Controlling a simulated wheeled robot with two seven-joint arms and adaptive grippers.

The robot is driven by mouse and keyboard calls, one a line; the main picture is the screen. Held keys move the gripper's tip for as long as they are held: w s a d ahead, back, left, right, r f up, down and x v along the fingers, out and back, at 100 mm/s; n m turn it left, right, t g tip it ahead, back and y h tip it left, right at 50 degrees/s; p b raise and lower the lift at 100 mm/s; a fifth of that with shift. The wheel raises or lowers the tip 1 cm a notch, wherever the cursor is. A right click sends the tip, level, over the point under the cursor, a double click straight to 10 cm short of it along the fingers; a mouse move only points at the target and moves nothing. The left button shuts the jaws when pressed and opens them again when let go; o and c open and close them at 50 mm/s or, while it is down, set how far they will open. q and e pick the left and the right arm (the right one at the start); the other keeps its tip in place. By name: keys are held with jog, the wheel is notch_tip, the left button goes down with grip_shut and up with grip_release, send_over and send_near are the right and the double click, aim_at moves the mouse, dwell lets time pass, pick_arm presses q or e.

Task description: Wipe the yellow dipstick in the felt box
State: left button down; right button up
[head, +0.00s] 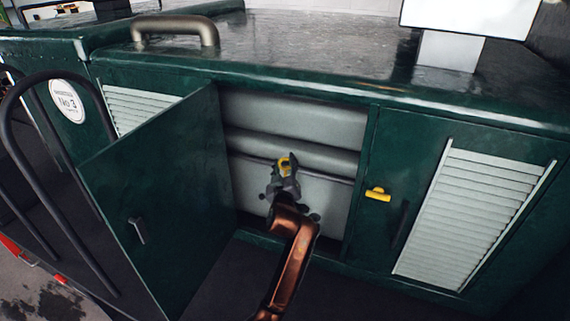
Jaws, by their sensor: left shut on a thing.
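My left gripper (286,168) is in front of the open cabinet bay, with its arm reaching up from the bottom of the head view. It is shut on a small yellow part, which looks like the handle of the yellow dipstick (284,161). The rest of the dipstick is hidden or too small to make out. A small yellow fitting (378,194) sits on the green front to the right of the opening, apart from the gripper. I cannot tell whether it is the felt box. My right gripper is not in view.
A green door (160,205) stands open on the left of the bay. Grey rounded surfaces (295,115) fill the bay's back. A closed louvred panel (475,210) is on the right. A bent handle (175,28) rises from the top, and dark rails (50,200) stand far left.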

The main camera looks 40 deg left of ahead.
pick_arm(q)
jog(key=shift+f+b, duration=0.65)
jog(key=shift+f, duration=0.3)
dwell(0.4)
jog(key=shift+f+b, duration=4.8)
jog(key=shift+f, duration=2.25)
jog(key=shift+r, duration=0.1)
notch_tip(320, 180, up, 20)
jog(key=p, duration=1.7)
jog(key=shift+p, duration=0.35)
